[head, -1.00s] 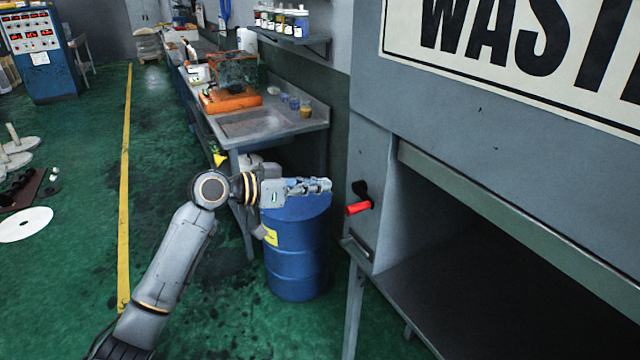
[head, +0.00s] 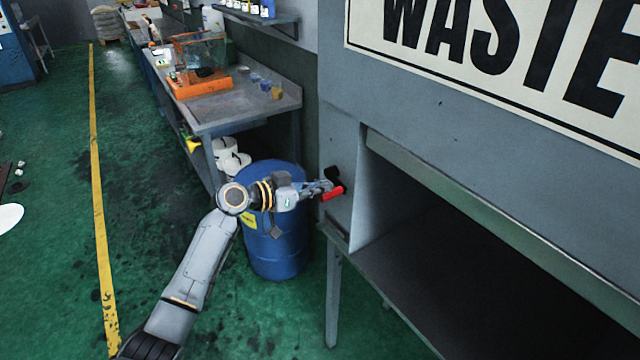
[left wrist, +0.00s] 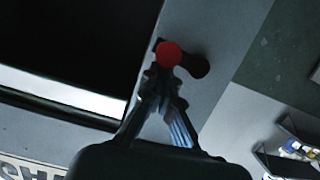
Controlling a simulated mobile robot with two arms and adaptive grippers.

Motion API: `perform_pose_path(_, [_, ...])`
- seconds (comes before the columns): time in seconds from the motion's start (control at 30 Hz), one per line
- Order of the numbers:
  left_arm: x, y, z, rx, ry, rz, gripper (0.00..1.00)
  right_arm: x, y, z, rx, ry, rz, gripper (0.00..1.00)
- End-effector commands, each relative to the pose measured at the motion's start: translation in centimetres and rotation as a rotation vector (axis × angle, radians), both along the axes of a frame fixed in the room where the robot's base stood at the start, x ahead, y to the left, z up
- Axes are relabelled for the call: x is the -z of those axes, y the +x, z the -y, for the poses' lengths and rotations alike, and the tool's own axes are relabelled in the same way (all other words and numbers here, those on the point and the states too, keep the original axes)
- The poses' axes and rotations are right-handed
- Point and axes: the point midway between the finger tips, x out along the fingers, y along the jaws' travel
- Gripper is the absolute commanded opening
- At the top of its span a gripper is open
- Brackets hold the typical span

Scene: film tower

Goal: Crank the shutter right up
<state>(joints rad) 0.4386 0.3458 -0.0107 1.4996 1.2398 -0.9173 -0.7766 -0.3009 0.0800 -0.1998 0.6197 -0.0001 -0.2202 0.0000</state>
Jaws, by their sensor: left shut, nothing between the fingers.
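The crank has a red handle (head: 333,193) on a black arm, on the left side post of the grey waste cabinet (head: 341,150). The shutter (head: 480,210) shows as a pale edge along the top of the dark opening, which is largely uncovered. My left gripper (head: 325,186) is shut and empty, its fingertips right by the red handle; I cannot tell whether they touch. In the left wrist view the red handle's round end (left wrist: 169,54) shows just beyond the closed fingertips (left wrist: 160,80). My right gripper is not in view.
A blue drum (head: 275,240) stands below my left forearm. A workbench (head: 245,112) with an orange-based box (head: 200,85) runs along the wall behind. A cabinet leg (head: 333,295) stands near the drum. The green floor to the left is mostly clear.

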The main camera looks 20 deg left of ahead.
Motion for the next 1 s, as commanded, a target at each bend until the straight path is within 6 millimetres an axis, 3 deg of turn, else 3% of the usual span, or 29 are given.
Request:
perform_pose_path(0.17, [0.4,0.0,0.0,0.0,0.018,0.012,0.0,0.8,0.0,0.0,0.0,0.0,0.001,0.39])
perform_pose_path(0.53, [1.9,-0.2,0.3,0.001,0.177,0.137,0.0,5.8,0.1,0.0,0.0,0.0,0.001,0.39])
perform_pose_path(1.0, [1.6,-0.3,0.3,0.001,0.211,0.163,0.0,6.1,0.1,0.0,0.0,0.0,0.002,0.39])
